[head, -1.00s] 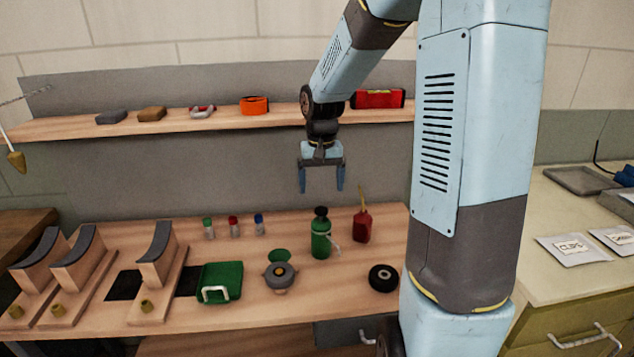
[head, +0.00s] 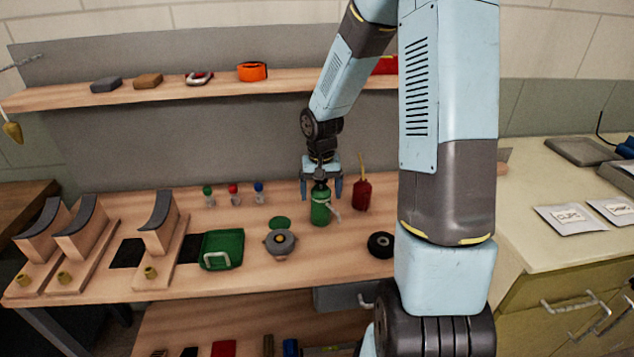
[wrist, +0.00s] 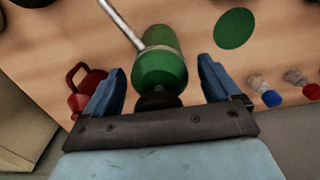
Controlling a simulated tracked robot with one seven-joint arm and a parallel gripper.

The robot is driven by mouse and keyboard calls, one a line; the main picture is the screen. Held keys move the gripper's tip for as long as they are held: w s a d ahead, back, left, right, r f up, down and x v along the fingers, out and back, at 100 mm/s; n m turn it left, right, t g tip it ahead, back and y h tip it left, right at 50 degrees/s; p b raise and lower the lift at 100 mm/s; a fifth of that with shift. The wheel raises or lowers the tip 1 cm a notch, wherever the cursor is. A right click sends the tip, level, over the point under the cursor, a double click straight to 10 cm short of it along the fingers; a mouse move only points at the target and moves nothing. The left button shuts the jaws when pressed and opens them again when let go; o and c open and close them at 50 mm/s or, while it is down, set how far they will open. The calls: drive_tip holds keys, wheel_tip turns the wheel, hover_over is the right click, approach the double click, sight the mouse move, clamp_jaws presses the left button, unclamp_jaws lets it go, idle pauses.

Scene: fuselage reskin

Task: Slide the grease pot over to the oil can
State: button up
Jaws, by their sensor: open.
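The likely grease pot (head: 320,206) is a green, bottle-shaped container with a black top and a pale rod at its side. It stands upright on the workbench, and shows in the wrist view (wrist: 160,68). The likely oil can (head: 361,195) is red with a thin yellowish spout, just right of the green pot. In the wrist view the red can (wrist: 84,92) shows its loop handle, partly behind a finger. My gripper (head: 321,188) is open, with its fingers on either side of the green pot's top. In the wrist view (wrist: 160,82) I see gaps on both sides.
A green disc (head: 280,223) and a grey round object (head: 280,242) lie left of the pot. Several small capped bottles (head: 233,195) stand behind left. A black ring (head: 380,244) lies front right. A shelf (head: 220,90) runs above. Bare bench lies around the pot.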

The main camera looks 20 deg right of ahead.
drive_tip(key=shift+f, duration=0.25)
drive_tip(key=c, duration=1.5)
